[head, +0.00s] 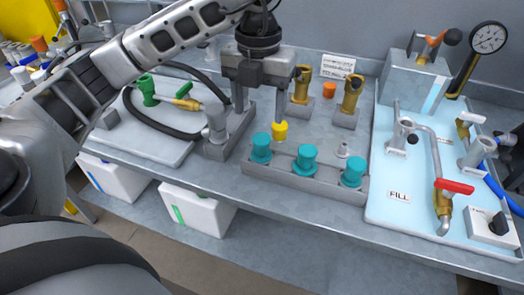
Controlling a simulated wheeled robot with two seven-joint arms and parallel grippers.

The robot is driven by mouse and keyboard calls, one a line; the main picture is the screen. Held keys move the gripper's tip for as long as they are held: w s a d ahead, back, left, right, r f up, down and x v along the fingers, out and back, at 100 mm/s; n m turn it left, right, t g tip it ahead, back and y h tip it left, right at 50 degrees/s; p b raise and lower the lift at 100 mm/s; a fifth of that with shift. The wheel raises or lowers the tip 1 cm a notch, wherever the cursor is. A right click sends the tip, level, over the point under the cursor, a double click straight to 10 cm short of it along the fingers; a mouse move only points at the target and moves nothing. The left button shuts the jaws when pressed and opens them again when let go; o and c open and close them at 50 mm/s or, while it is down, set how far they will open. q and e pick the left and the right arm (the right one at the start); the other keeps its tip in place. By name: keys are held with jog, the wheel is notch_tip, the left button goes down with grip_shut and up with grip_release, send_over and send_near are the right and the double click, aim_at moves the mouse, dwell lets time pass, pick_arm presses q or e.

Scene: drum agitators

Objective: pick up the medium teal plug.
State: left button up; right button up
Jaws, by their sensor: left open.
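Three teal plugs stand upright in a row in a grey rack (256,172): a left one (261,149), a middle one (304,160) and a right one (353,173). They look close in size, and I cannot tell for certain which is the medium one. My left gripper (259,117) points down, open and empty, with its fingers apart above and slightly behind the left teal plug. No plug is between the fingers. My right gripper is not in view.
A small yellow cap (280,130) stands just below the left gripper's right finger. Brass fittings (302,82) and an orange cap (329,90) stand behind. A hose-and-valve assembly (215,135) is left; a pale panel (385,208) with pipes and valves is right.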

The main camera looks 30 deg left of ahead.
aim_at(262, 137)
pick_arm(q)
jog(key=f, duration=0.4)
jog(key=f+p, duration=0.1)
jog(key=f, duration=0.4)
jog(key=shift+w+d+f, duration=0.15)
jog(key=shift+w+f, duration=0.05)
jog(key=c, duration=1.1)
